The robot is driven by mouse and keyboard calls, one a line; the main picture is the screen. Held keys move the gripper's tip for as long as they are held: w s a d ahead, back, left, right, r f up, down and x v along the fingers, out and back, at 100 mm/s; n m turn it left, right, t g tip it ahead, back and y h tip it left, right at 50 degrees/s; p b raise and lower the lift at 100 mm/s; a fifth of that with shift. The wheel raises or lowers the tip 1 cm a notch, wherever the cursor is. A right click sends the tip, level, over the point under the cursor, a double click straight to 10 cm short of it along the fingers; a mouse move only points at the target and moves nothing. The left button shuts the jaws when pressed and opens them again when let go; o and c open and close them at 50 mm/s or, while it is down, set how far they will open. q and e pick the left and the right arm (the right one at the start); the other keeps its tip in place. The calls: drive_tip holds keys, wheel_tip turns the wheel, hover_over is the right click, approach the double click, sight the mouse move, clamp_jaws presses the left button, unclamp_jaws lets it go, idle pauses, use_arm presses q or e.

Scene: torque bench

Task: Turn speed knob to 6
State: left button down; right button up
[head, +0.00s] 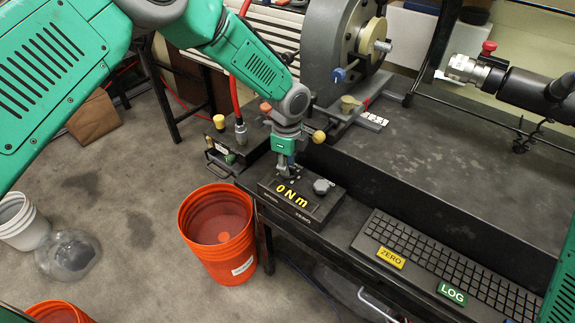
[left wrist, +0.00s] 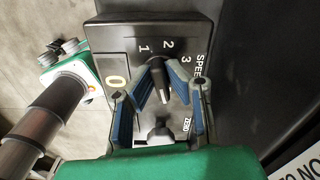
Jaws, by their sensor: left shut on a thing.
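The black control box (head: 318,213) sits at the bench's front edge, its yellow readout showing 0 Nm. My left gripper (head: 288,172) reaches down onto its far left part and hides the speed knob in the head view. In the left wrist view, the blue-padded fingers of my left gripper (left wrist: 160,82) are shut on the dark speed knob (left wrist: 162,88). A white line shows on the knob, towards the gripper; the number there is hidden. My right gripper is out of view.
A grey round knob (head: 322,187) stands on the box's right part. A keyboard (head: 430,260) with ZERO and LOG labels lies to the right. An orange bucket (head: 218,235) stands on the floor below. A grey machine (head: 335,55) stands behind. The dark bench top (head: 430,150) is mostly clear.

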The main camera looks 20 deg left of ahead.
use_arm(q)
drive_tip(key=shift+w+r, duration=0.15)
drive_tip(key=shift+w, duration=0.05)
drive_tip(key=c, duration=1.6)
unclamp_jaws()
wheel_tip(320, 180, up, 12)
drive_tip(key=shift+f, duration=0.2)
drive_tip(key=shift+o, duration=0.5)
